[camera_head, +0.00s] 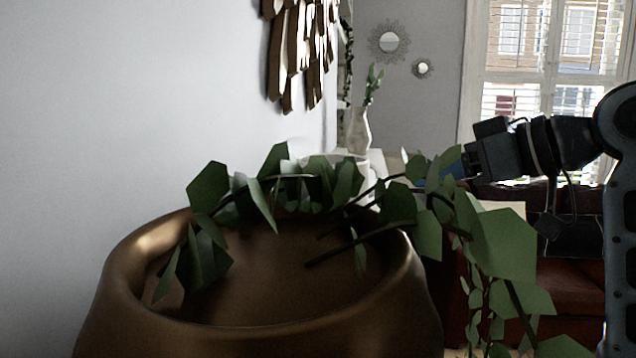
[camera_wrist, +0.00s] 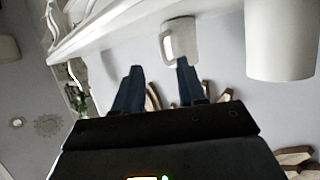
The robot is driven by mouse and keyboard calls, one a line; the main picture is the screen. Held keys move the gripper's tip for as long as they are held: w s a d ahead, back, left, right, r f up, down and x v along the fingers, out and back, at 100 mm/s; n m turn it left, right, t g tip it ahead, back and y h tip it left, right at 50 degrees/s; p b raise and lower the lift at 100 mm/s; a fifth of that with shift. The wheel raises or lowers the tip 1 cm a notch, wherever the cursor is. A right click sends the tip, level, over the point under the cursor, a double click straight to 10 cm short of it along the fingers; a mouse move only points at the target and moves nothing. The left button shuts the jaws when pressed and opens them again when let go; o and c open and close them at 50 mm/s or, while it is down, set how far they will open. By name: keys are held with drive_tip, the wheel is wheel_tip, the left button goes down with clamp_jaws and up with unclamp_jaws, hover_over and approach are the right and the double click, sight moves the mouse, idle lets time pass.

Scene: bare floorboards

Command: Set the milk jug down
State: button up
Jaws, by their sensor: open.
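A pale, jug-like vessel with a side handle, seemingly the milk jug (camera_wrist: 182,42), is at the top middle of the wrist view, against the white shelf edge. That view is turned over, so the jug appears upside down. My gripper (camera_wrist: 160,66) is open, with its two dark fingers apart and nothing between them. The jug lies just beyond the fingertips, nearer the right finger; I cannot tell whether they touch. In the head view my gripper (camera_head: 468,163) is at the right, its tips hidden by leaves. I cannot make out the jug there.
A big bronze pot (camera_head: 270,335) with leafy stems (camera_head: 500,245) fills the head view's foreground. A white vase (camera_head: 358,132) stands behind it. A large white cylinder (camera_wrist: 281,40) is right of the jug in the wrist view, along the white shelf (camera_wrist: 115,28). Wooden wall decor (camera_head: 298,45) hangs nearby.

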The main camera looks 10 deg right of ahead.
drive_tip(key=shift+r+p+x, duration=0.2)
drive_tip(key=shift+p+x, duration=0.2)
drive_tip(key=shift+x, duration=1.5)
drive_tip(key=shift+r+p+x, duration=0.25)
drive_tip(key=shift+p+x, duration=0.15)
drive_tip(key=shift+x, duration=1.45)
drive_tip(key=shift+w+a, duration=0.1)
drive_tip(key=shift+a, duration=0.05)
drive_tip(key=shift+c, duration=0.5)
clamp_jaws()
